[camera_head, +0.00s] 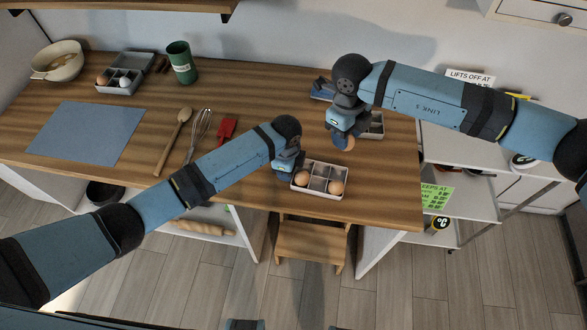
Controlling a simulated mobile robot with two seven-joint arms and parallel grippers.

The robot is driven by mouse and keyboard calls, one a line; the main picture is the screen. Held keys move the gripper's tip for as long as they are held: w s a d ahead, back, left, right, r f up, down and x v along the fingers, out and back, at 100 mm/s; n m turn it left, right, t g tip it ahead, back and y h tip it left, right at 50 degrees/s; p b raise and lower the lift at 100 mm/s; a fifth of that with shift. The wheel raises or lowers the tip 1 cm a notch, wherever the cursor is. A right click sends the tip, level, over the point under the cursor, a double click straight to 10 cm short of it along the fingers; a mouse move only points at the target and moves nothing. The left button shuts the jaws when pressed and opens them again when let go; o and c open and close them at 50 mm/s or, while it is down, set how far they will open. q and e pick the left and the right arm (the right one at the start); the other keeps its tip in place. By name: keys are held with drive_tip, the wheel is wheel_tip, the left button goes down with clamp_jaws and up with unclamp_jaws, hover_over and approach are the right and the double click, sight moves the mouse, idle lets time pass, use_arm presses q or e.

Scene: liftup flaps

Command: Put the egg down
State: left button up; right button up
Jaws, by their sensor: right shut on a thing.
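My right gripper (342,137) is shut on a brown egg (349,143) and holds it over the right part of the wooden counter, behind the front carton. The front egg carton (325,168) is grey-white with compartments; one brown egg (302,178) sits in its front left compartment and another (336,187) in its front right one. My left gripper (287,174) is at the carton's left end; whether its fingers are open or touching the carton is hidden. A second grey carton (376,124) stands behind, partly hidden by my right arm.
A far-left carton (123,87) holds a brown and a white egg. A bowl (57,61), green can (182,62), wooden spoon (172,140), whisk (199,127), red spatula (227,129) and blue mat (86,133) lie left. A shelf rack (470,205) stands right of the counter.

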wheel_tip(320, 180, down, 3)
drive_tip(key=m, duration=0.4)
drive_tip(key=shift+s+m+t+y, duration=0.15)
drive_tip(key=shift+m+t+y, duration=0.25)
drive_tip(key=shift+f+m, duration=0.3)
drive_tip(key=shift+f, duration=0.1)
hover_over(338, 177)
wheel_tip(338, 177, down, 10)
drive_tip(key=shift+a+r, duration=0.1)
drive_tip(key=shift+a, duration=0.05)
drive_tip(key=o, duration=0.7)
